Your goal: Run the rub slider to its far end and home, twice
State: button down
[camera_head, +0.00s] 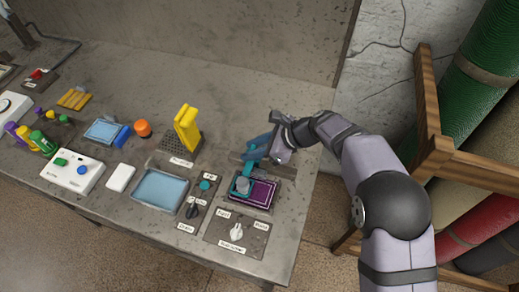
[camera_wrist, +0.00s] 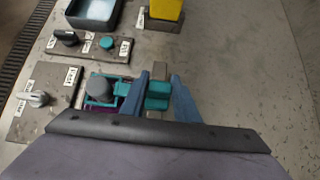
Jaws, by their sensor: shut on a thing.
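The rub slider is a teal carriage with a round grey head (camera_head: 242,187) over the left part of a small purple rug (camera_head: 263,196). In the wrist view the grey head (camera_wrist: 101,87) sits left of my fingers. A teal handle (camera_wrist: 158,96) runs from the carriage in between my two blue fingers. My gripper (camera_head: 258,149) is shut on this handle, just behind the rug; it also shows in the wrist view (camera_wrist: 158,88). Much of the rug is hidden by my wrist in the wrist view.
In front is a panel with a white knob (camera_head: 237,231). Left are a plate with a dark knob and teal button (camera_head: 205,185), a blue tray (camera_head: 160,190) and a yellow block (camera_head: 187,128). A wooden rack with rolled rugs (camera_head: 434,150) stands right of the table. Bare table lies behind.

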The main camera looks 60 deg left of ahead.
jog(key=shift+s+a+r, duration=0.1)
jog(key=shift+s, duration=0.05)
jog(key=c, duration=1.6)
grip_release()
jog(key=shift+o, duration=1.2)
jog(key=shift+a, duration=0.1)
jog(key=b+v, duration=0.2)
jog(key=v, duration=0.5)
jog(key=shift+r, duration=0.1)
